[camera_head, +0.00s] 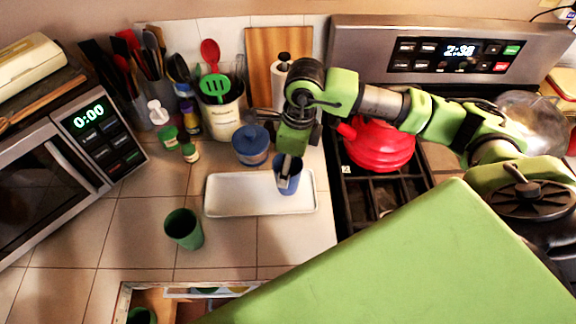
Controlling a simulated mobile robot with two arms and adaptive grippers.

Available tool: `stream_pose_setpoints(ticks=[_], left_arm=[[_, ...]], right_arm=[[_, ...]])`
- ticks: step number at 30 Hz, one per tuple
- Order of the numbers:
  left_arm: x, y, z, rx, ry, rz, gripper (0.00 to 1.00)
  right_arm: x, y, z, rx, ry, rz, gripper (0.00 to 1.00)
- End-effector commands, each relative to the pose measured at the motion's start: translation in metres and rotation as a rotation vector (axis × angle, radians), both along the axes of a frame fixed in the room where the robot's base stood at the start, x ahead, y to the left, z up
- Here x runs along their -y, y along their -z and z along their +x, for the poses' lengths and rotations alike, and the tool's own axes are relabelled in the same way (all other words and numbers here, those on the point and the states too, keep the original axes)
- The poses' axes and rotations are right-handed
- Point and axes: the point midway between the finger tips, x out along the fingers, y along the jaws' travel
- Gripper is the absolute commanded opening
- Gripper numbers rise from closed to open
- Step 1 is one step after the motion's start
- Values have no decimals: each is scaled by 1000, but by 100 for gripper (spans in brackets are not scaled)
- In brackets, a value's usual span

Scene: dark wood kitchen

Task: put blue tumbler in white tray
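The blue tumbler (289,187) is upright at the right end of the white tray (240,195), a shallow rectangular dish on the tiled counter. I cannot tell whether its base rests on the tray or hangs just above it. My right gripper (287,167) points down at the tumbler from above, its fingers at the rim, and appears shut on it. The gripper hides part of the tumbler's rim. The rest of the tray is empty. My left gripper is not in view.
A green tumbler (184,229) stands on the counter left of the tray. A red kettle (377,147) sits on the stove at right, and a microwave (50,180) is at left.

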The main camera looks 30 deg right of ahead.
Motion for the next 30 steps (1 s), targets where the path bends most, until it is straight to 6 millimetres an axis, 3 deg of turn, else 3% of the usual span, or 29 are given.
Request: stream_pose_setpoints(ticks=[4,17,18,19,30], left_arm=[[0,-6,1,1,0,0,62],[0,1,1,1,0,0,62],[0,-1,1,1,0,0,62],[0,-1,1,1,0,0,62],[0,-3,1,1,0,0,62]], right_arm=[[0,17,-2,-4,0,0,24],[0,24,-1,-1,-1,0,24],[0,23,-1,-1,-1,0,59],[0,22,-1,-1,-1,0,67],[0,21,-1,-1,-1,0,68]])
